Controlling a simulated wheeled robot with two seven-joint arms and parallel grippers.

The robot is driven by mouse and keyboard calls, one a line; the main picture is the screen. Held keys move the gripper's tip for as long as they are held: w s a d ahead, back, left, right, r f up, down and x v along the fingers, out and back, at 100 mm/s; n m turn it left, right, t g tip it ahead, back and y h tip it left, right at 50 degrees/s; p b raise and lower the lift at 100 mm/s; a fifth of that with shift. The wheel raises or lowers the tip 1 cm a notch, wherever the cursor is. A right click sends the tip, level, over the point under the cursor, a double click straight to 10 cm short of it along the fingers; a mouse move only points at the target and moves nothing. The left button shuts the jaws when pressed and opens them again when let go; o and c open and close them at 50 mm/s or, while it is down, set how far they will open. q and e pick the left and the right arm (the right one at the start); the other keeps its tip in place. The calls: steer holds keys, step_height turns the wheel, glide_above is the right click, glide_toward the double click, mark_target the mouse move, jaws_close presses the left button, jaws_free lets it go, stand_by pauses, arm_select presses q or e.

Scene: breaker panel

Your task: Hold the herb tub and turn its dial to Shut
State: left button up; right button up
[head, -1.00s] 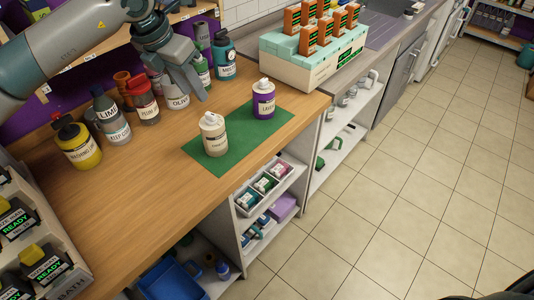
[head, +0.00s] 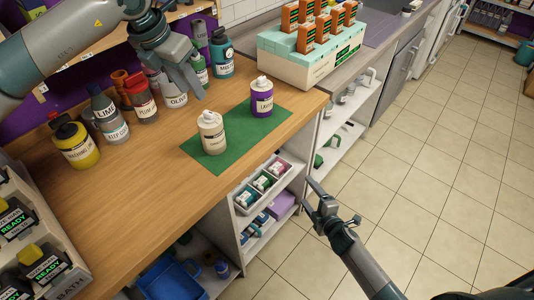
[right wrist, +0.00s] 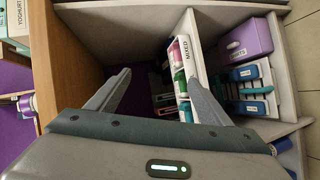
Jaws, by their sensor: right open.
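Two tubs with white caps stand upright on a green mat (head: 232,152) on the wooden counter. One is cream (head: 213,138), nearer, with a label too small to read. The other is purple (head: 262,104) with a pale label, behind it to the right. I cannot tell which is the herb tub, nor read any dial. My left gripper (head: 197,92) hangs above the counter, left of and behind the tubs, touching neither; its jaw opening is unclear. My right gripper (head: 313,206) is open and empty in front of the shelving, right of the mat, and its spread fingers show in the right wrist view (right wrist: 158,76).
Several bottles, including a yellow one (head: 75,145), line the counter's back. A pale box with orange cartons (head: 285,60) stands at the far end. Under the counter, a shelf unit holds a white tray (head: 243,198) of small packs. The floor at right is clear.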

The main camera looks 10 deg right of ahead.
mark_target(211, 135)
steer(key=w+a+r+n+t+y, duration=0.25)
steer(key=r+n, duration=0.35)
steer(key=r, duration=0.9)
steer(key=w+a+r+n+t+y, duration=0.1)
steer(key=w+r+n+t+y, duration=0.4)
steer(key=r, duration=1)
steer(key=s+a+f+n+g+y, duration=0.1)
steer(key=s+a+n+g+y, duration=0.1)
steer(key=s+a+n+g, duration=0.3)
steer(key=s+a+n+g+y, duration=0.2)
steer(key=s+a+n+g, duration=0.2)
steer(key=n, duration=0.9)
steer(key=a+g, duration=0.1)
steer(key=a, duration=0.2)
steer(key=shift+s+a+f+g+y, duration=0.15)
steer(key=shift+s+f+g+y, duration=0.2)
steer(key=shift+s+f, duration=0.05)
steer(key=x, duration=1.7)
steer(key=shift+w+a, duration=0.15)
steer(key=shift+a, duration=0.05)
